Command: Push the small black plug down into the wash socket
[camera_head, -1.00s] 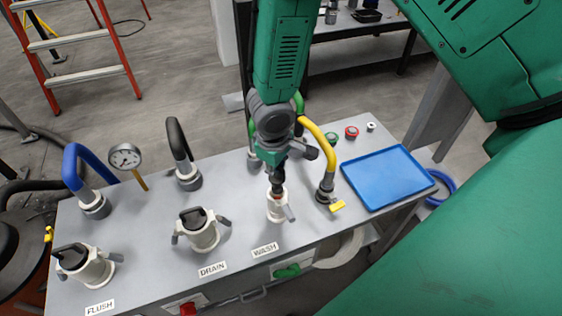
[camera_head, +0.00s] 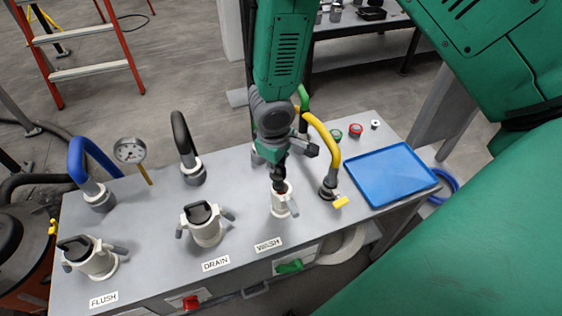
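The white wash socket (camera_head: 284,205) stands on the grey bench behind the WASH label (camera_head: 268,245), with a grey lever on its right side. My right gripper (camera_head: 279,183) points down at the mouth of this socket, its dark fingers close together. The small black plug cannot be made out; the fingers and the socket rim hide that spot. A little red shows at the rim under the fingertips. Whether the fingers hold something cannot be told. My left gripper is not in view.
Capped drain (camera_head: 207,227) and flush (camera_head: 91,258) sockets stand to the left. A yellow hose (camera_head: 328,140) on a fitting is close on the right, then a blue tray (camera_head: 390,174). Black and blue hoses and a gauge (camera_head: 130,150) stand behind left.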

